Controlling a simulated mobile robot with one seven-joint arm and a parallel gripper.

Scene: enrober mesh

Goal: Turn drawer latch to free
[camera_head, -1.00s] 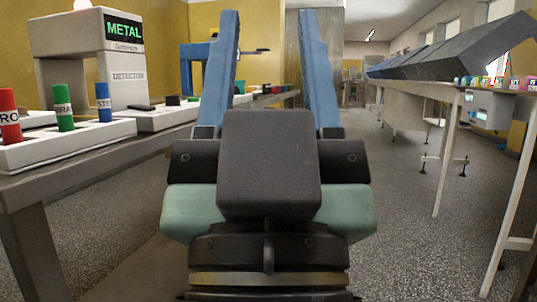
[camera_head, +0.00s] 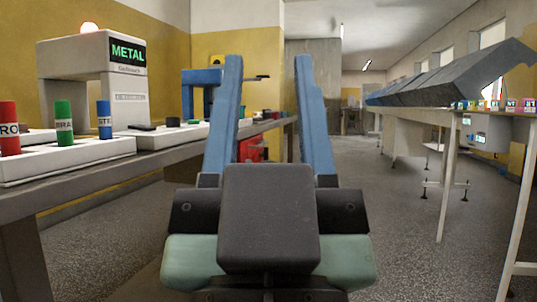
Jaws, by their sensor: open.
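My gripper (camera_head: 267,68) is in the middle of the head camera view, pointing away from me down the aisle. Its two long blue fingers stand wide apart with nothing between them. No drawer latch can be made out. A small red unit (camera_head: 252,148) shows partly behind the left finger, below the left bench; it is too small and hidden to tell what it is.
A long bench (camera_head: 80,188) on the left carries a metal detector (camera_head: 95,75), a white tray (camera_head: 60,158) with red, green and blue cylinders, and a blue frame (camera_head: 200,77). A conveyor table (camera_head: 432,117) with grey covers runs along the right. The floor aisle (camera_head: 390,205) between is clear.

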